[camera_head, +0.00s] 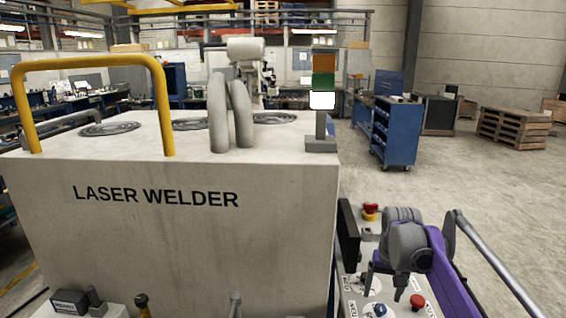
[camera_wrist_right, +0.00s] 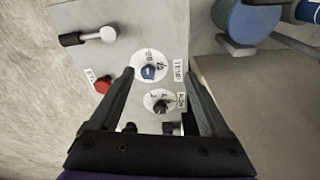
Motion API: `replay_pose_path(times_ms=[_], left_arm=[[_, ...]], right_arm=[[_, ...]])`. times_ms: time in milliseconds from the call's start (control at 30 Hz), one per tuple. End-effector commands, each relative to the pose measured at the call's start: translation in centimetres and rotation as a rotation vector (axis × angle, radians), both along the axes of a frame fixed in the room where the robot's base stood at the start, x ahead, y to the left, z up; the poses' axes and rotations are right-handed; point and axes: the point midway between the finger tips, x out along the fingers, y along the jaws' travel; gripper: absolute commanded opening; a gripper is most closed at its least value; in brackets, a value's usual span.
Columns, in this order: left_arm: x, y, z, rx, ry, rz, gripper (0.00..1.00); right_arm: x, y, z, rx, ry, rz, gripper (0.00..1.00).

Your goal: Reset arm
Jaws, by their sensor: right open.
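My right gripper (camera_head: 386,283) is above the control panel (camera_head: 351,306) at the right of the laser welder. In the right wrist view the gripper (camera_wrist_right: 160,78) is open and empty, its black fingers apart above the panel. Between and beyond them are a blue knob (camera_wrist_right: 148,72) and a dark knob (camera_wrist_right: 160,106), each on a white dial. A red button (camera_wrist_right: 102,85) lies left of the fingers; it also shows in the head view (camera_head: 417,301). No microscope arm can be made out for certain. My left gripper is not in view.
The large laser welder (camera_head: 180,230) fills the left, with a yellow rail (camera_head: 90,62) on top. A black screen (camera_head: 348,235) and red-and-yellow stop button (camera_head: 370,211) stand near my right arm. Open floor lies right.

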Motion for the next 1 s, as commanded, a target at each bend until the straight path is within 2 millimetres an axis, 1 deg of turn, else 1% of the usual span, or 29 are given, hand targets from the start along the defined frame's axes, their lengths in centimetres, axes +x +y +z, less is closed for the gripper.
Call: replay_pose_path(times_ms=[33, 167, 200, 267, 300, 367, 400, 467, 500, 600, 700, 800, 833, 900, 1000], left_arm=[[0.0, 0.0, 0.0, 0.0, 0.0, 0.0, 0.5], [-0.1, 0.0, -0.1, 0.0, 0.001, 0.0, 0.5], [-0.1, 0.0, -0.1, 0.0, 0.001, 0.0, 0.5], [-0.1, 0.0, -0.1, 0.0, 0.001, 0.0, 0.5], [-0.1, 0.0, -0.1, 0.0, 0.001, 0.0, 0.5], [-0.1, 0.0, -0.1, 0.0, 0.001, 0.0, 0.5], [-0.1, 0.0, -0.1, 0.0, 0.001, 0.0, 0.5], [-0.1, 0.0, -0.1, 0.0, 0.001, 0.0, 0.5], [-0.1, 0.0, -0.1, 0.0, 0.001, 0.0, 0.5], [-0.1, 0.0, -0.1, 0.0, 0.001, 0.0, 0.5], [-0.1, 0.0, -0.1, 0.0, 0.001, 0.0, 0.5], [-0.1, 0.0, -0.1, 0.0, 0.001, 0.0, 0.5], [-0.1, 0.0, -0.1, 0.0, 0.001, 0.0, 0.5], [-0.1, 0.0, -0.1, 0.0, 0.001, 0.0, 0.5], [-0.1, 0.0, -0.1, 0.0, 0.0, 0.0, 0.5]], right_arm=[[-1.6, 0.6, 0.3, -0.003, -0.018, 0.014, 0.81], [-5.8, 2.3, 0.3, -0.013, -0.077, 0.055, 0.81], [-7.2, 2.7, 0.2, -0.017, -0.098, 0.068, 0.81], [-9.3, 3.4, -0.2, -0.022, -0.127, 0.088, 0.81], [-10.8, 3.9, -0.6, -0.025, -0.145, 0.101, 0.81], [-13.1, 4.5, -1.3, -0.029, -0.174, 0.12, 0.81], [-14.6, 4.8, -1.9, -0.033, -0.194, 0.132, 0.81], [-16.9, 5.4, -2.9, -0.038, -0.223, 0.153, 0.81], [-18.5, 5.7, -3.7, -0.04, -0.242, 0.165, 0.81], [-22.1, 6.4, -6.0, -0.049, -0.289, 0.195, 0.81], [-25.2, 7.0, -8.2, -0.055, -0.329, 0.221, 0.81], [-27.3, 7.3, -10.0, -0.06, -0.359, 0.24, 0.81], [-27.7, 7.4, -10.5, -0.06, -0.366, 0.244, 0.81], [-28.5, 7.5, -11.2, -0.063, -0.377, 0.251, 0.81], [-29.0, 7.5, -11.7, -0.063, -0.384, 0.256, 0.81]])
